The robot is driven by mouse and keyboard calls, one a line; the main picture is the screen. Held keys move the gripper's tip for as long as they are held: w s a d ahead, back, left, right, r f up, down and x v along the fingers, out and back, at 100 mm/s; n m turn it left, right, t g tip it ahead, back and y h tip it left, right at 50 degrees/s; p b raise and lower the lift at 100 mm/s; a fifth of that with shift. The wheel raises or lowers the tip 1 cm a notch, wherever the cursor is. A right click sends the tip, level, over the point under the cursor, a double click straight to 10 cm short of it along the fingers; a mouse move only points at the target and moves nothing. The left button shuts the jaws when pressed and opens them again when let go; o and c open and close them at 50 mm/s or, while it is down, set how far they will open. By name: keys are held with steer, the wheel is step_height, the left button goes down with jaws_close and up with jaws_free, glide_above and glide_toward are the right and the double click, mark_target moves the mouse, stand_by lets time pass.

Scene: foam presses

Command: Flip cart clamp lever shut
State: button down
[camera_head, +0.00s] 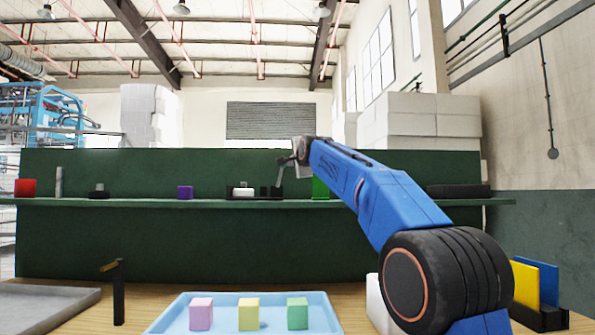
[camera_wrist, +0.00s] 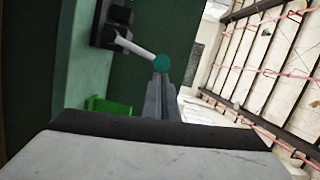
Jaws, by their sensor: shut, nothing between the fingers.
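A clamp lever shows in the wrist view as a pale rod (camera_wrist: 136,46) with a teal ball knob (camera_wrist: 162,63). It rises from a black clamp base (camera_wrist: 112,24) on the shelf, tilted rather than lying flat. My gripper (camera_wrist: 163,82) is shut and empty, its fingertips right by the knob; whether they touch it I cannot tell. In the head view my gripper (camera_head: 297,167) is small, at the shelf beside a thin grey upright that seems to be the lever (camera_head: 280,172).
On the table are a blue tray (camera_head: 180,318) with cubes and a black post (camera_head: 118,295).

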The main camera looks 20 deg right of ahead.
steer(key=w+a+n+g+h, duration=0.1)
steer(key=w+a+n, duration=0.1)
steer(key=a+n, duration=0.5)
steer(key=shift+w+a+r+n+g, duration=0.15)
steer(key=shift+a+r+n+g, duration=0.25)
steer(key=shift+a, duration=0.35)
